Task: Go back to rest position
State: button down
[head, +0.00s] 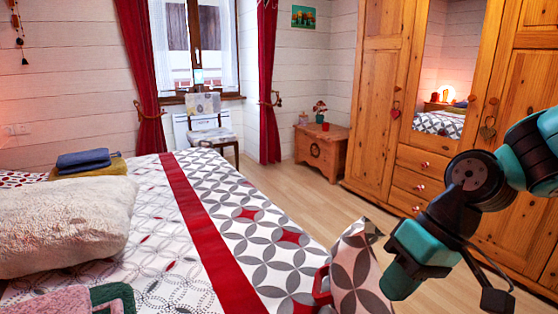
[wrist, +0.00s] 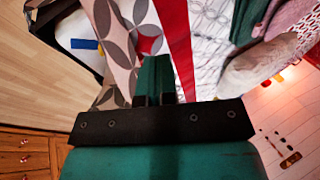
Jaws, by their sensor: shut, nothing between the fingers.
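My gripper (wrist: 155,80) is in the middle of the wrist view, with its fingers together and nothing between them. In the head view my arm comes in from the right edge and bends down, with its lower end near the right corner of the bed (head: 262,240). The fingers cannot be made out clearly in the head view. The patterned bedspread with its red stripe lies beyond the gripper in the wrist view.
A wooden wardrobe (head: 378,75) with a mirror stands behind the arm. A fluffy pillow (head: 65,222) and folded cloths (head: 85,160) lie on the bed. A wooden chest (head: 322,150) and a chair (head: 212,135) stand farther back. Bare floor (head: 300,190) runs between bed and wardrobe.

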jog(key=s+a+r+n+h+p, duration=0.1)
jog(key=s+r, duration=0.2)
jog(key=s, duration=0.3)
jog(key=s+a+r+n, duration=0.1)
jog(key=s+r+n, duration=0.15)
jog(key=s, duration=0.25)
notch_tip(320, 180, up, 20)
jog(key=p, duration=2)
jog(key=shift+w+m, duration=0.2)
jog(key=shift+m, duration=0.25)
jog(key=shift+s, duration=0.1)
